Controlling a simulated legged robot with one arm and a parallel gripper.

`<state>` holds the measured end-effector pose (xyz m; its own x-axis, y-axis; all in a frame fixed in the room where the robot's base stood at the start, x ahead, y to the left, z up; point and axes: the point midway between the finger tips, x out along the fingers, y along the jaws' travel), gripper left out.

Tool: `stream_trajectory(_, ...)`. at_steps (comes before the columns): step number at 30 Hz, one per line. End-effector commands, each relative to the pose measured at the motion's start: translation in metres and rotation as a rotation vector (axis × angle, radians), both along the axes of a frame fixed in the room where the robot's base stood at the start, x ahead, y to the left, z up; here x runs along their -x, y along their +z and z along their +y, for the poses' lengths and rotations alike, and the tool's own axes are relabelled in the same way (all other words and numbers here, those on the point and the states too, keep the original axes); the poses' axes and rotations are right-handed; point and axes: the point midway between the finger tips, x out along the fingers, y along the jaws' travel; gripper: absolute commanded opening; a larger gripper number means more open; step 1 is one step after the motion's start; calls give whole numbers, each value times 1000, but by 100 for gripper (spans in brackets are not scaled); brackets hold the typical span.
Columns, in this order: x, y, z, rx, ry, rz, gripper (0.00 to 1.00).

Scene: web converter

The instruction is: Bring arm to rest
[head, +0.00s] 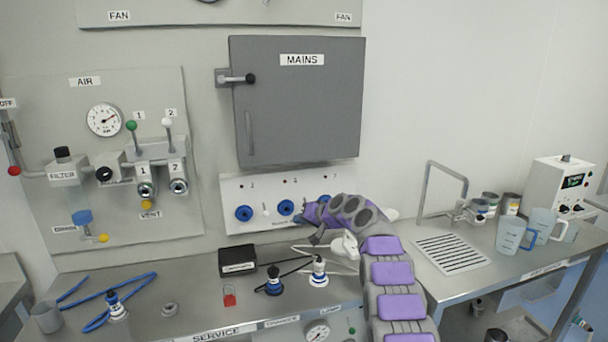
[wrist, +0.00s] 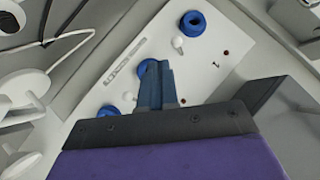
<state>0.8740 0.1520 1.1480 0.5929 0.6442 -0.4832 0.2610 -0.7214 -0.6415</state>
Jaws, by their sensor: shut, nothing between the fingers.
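My arm, with purple and grey segments, rises from the bottom of the head view and bends left in front of the white socket panel (head: 262,190) below the MAINS box. A blue socket (wrist: 192,23) shows beyond the fingers, and another blue socket lies partly behind the fingertips. I cannot tell whether the fingers touch the panel.
The grey MAINS box (head: 297,120) hangs above the arm. The steel bench (head: 190,290) holds a black box (head: 238,260), blue-and-white plugs (head: 318,272) and a blue hose (head: 100,303). Jugs (head: 512,233) and a tap (head: 455,190) stand at right.

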Motion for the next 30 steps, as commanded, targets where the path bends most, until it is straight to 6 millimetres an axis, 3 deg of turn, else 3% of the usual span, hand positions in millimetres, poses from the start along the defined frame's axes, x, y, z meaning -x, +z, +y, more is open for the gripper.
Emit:
stream_trajectory(8, 55, 21, -8, 124, -10, 127, 0)
stream_trajectory(14, 108, 31, -26, 203, -19, 221, 0)
stream_trajectory(23, 208, 39, -52, 322, -20, 365, 0)
stream_trajectory(30, 303, 37, -69, 420, -18, 478, 0)
